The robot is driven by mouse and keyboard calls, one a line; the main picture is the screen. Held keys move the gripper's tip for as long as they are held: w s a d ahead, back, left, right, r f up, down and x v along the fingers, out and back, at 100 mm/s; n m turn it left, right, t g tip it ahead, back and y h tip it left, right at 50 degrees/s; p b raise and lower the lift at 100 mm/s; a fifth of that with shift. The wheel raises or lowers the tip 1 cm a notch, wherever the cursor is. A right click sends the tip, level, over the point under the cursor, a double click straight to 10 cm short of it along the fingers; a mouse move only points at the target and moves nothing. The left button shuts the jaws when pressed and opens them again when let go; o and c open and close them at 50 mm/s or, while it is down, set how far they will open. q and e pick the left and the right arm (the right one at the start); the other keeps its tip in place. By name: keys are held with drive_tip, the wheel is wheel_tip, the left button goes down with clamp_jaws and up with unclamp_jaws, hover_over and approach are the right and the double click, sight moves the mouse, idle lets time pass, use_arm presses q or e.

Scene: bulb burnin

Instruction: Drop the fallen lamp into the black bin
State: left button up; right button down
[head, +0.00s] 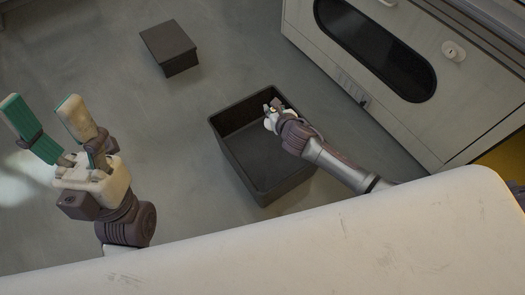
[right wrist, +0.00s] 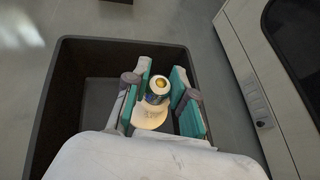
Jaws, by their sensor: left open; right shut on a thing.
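The black bin (head: 237,172) stands open on the floor in the middle of the head view. Its dark wall (right wrist: 52,110) also shows in the right wrist view. My right gripper (head: 272,110) is over the bin, near its far right side. In the right wrist view my right gripper (right wrist: 160,97) is shut on the lamp (right wrist: 157,90), which has a pale round body and a metal cap with a yellowish end. The lamp is held between the green finger pads, above the bin's floor. My left gripper (head: 42,115) is open and empty at the left, away from the bin.
A dark closed box (head: 169,44) sits on the floor behind the bin. A pale cabinet (head: 370,70) with a dark oval window stands at the right, close to the bin. A white surface (head: 330,240) fills the near edge. Grey floor is free left of the bin.

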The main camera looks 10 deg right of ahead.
drive_tip(key=shift+f+b, duration=0.55)
drive_tip(key=shift+f, duration=0.05)
drive_tip(key=shift+f+b, duration=0.5)
drive_tip(key=shift+b, duration=0.2)
drive_tip(key=c, duration=0.9)
unclamp_jaws()
drive_tip(key=shift+s, duration=0.1)
drive_tip(key=v, duration=1.2)
